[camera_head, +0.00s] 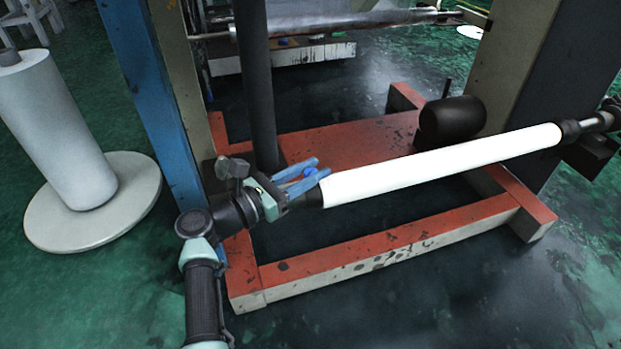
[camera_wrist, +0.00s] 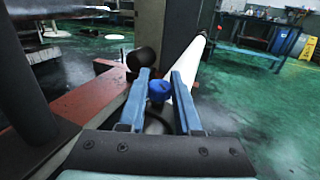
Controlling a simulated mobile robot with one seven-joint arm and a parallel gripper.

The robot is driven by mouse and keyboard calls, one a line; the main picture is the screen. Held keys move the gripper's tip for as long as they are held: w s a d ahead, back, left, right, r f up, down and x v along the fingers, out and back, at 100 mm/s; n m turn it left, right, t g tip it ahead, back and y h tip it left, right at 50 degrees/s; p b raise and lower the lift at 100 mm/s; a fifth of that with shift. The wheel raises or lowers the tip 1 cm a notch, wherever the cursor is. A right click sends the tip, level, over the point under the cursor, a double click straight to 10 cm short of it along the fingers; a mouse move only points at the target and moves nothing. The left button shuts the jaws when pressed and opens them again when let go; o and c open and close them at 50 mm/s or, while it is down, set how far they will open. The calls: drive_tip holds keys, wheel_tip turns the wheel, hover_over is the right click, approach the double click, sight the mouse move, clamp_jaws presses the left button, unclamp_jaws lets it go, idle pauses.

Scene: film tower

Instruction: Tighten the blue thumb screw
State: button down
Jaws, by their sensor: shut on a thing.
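The blue thumb screw (camera_head: 309,172) sits at the left end of the white roll (camera_head: 440,165), by its dark collar. It also shows in the wrist view (camera_wrist: 159,90) as a small blue knob between my fingers. My gripper (camera_head: 313,172) has two blue fingers, one on each side of the screw, and is shut on it. In the wrist view my fingers (camera_wrist: 160,76) point along the roll, which runs away behind them. The screw's threaded part is hidden.
A red base frame (camera_head: 370,250) lies under the roll. A dark post (camera_head: 254,80) and a blue upright (camera_head: 150,100) stand close to my arm. A black rounded part (camera_head: 452,120) is behind the roll. A large white roll (camera_head: 60,130) stands at left on a round base.

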idle(0.4)
drive_tip(key=c, duration=0.6)
unclamp_jaws()
drive_tip(key=p+v, duration=0.4)
drive_tip(key=v, duration=0.9)
drive_tip(key=shift+d, duration=0.1)
